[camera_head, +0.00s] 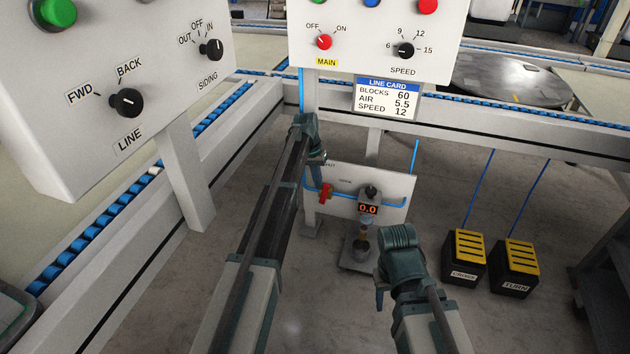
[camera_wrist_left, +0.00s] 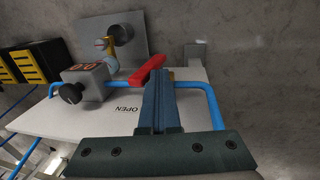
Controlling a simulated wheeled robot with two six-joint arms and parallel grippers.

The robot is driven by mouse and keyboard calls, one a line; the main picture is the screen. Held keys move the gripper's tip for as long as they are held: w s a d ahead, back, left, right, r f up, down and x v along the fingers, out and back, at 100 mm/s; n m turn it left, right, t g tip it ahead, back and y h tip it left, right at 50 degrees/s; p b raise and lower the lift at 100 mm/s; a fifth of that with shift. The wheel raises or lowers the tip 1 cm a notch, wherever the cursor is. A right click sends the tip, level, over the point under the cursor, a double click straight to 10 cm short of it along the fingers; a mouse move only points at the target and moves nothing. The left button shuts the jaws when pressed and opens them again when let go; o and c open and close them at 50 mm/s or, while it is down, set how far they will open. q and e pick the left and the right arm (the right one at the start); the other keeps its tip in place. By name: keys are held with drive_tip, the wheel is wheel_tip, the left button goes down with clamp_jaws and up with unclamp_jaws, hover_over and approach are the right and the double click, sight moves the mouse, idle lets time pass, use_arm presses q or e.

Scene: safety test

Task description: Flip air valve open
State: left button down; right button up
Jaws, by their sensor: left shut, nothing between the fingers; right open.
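The air valve's red handle (camera_head: 325,192) stands across the blue air pipe (camera_head: 393,202) on a white panel (camera_head: 400,186). In the left wrist view the red handle (camera_wrist_left: 147,70) looks slanted, near an upside-down OPEN label (camera_wrist_left: 127,108). My left gripper (camera_head: 320,158) is above the handle. In the left wrist view its fingers (camera_wrist_left: 158,92) are shut and empty, with tips right beside the handle; I cannot tell whether they touch. The air gauge (camera_head: 368,209) reads 0.0.
The line card (camera_head: 387,98) reads blocks 60, air 5.5, speed 12. Control boxes with knobs stand left (camera_head: 130,70) and above (camera_head: 375,35). Two black-and-yellow pedals (camera_head: 465,258) (camera_head: 515,267) are on the floor at right. Conveyor rails border the area.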

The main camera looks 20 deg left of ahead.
use_arm(q)
drive_tip(key=shift+d+r+y, duration=0.1)
drive_tip(key=shift+d+y, duration=1.15)
drive_tip(key=shift+y, duration=0.15)
drive_tip(key=d+f+y+b, duration=0.2)
drive_tip(key=d+b, duration=0.1)
drive_tip(key=d, duration=0.2)
drive_tip(key=shift+d+f+y, duration=0.3)
drive_tip(key=shift+f, duration=0.05)
drive_tip(key=shift+s+d+r, duration=0.1)
drive_tip(key=shift+d+r, duration=0.25)
drive_tip(key=shift+d, duration=0.35)
drive_tip(key=shift+r, duration=0.1)
